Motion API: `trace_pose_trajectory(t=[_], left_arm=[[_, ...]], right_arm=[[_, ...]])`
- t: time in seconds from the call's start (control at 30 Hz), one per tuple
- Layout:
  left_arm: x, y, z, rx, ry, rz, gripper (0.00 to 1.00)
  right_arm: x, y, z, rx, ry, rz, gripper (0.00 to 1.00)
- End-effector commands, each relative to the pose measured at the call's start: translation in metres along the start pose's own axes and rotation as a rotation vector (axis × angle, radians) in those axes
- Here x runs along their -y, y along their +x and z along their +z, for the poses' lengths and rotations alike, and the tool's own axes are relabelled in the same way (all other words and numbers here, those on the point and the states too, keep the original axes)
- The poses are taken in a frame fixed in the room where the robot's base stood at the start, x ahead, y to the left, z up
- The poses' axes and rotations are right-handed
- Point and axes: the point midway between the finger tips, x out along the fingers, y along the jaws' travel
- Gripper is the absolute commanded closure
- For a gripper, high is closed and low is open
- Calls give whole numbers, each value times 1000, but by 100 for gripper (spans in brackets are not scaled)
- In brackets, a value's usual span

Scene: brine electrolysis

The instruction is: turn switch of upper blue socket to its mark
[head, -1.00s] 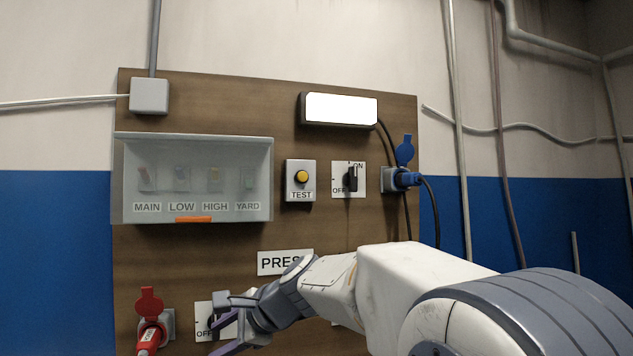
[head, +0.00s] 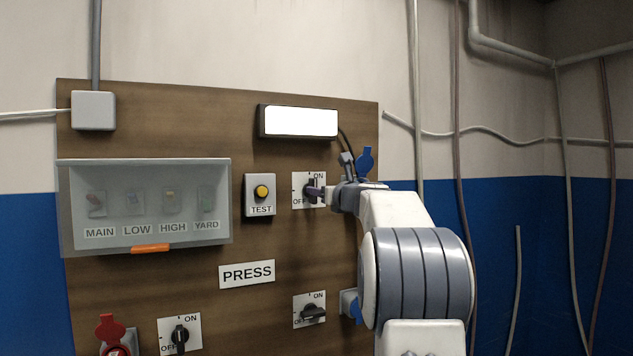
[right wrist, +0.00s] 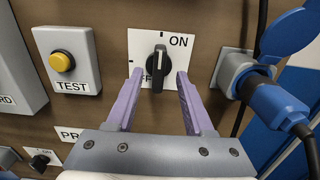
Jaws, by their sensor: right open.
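The upper switch shows in the head view on a white plate (head: 300,201); in the right wrist view its black knob (right wrist: 158,66) stands about upright, white line at its upper end. ON is at the upper right; OFF is partly hidden. My right gripper (right wrist: 158,76) is open, its purple fingers on either side of the knob; I cannot tell if they touch it. It also shows at the switch in the head view (head: 318,192). The upper blue socket (right wrist: 234,68) holds a blue plug (right wrist: 275,104); in the head view its blue lid (head: 365,160) shows. My left gripper is out of view.
A yellow TEST button (head: 262,192) is left of the switch. A breaker box (head: 146,246) with a clear cover is further left. Below are another switch (head: 310,313), a lower blue socket (head: 349,301), a left switch (head: 180,335) and a red socket lid (head: 110,327).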

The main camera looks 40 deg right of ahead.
Motion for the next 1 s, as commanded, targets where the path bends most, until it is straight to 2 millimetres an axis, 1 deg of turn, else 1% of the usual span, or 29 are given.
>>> trace_pose_trajectory(t=[0.03, 0.1, 0.23, 0.37, 0.6, 0.67, 0.7, 0.73, 0.77, 1.0], left_arm=[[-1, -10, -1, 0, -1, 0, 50], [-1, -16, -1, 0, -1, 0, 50], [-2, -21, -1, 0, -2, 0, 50], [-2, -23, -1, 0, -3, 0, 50], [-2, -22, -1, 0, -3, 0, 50], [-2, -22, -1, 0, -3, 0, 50], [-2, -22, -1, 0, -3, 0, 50], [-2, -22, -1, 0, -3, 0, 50], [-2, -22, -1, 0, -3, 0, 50], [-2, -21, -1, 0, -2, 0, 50]], right_arm=[[-1, 10, 3, -3, 2, 3, 48], [-1, 20, 3, -2, 0, 1, 48], [-1, 33, 2, -1, 0, 2, 48], [-1, 38, 0, 0, -2, 2, 48], [-1, 38, 0, 0, -2, 1, 48], [-1, 38, 0, 0, -2, 1, 70], [-1, 38, 0, 0, -2, 1, 86], [-1, 38, 0, -1, -2, 1, 97], [-1, 38, 0, -1, -2, 1, 100], [-1, 38, -1, -1, -10, 1, 100]])
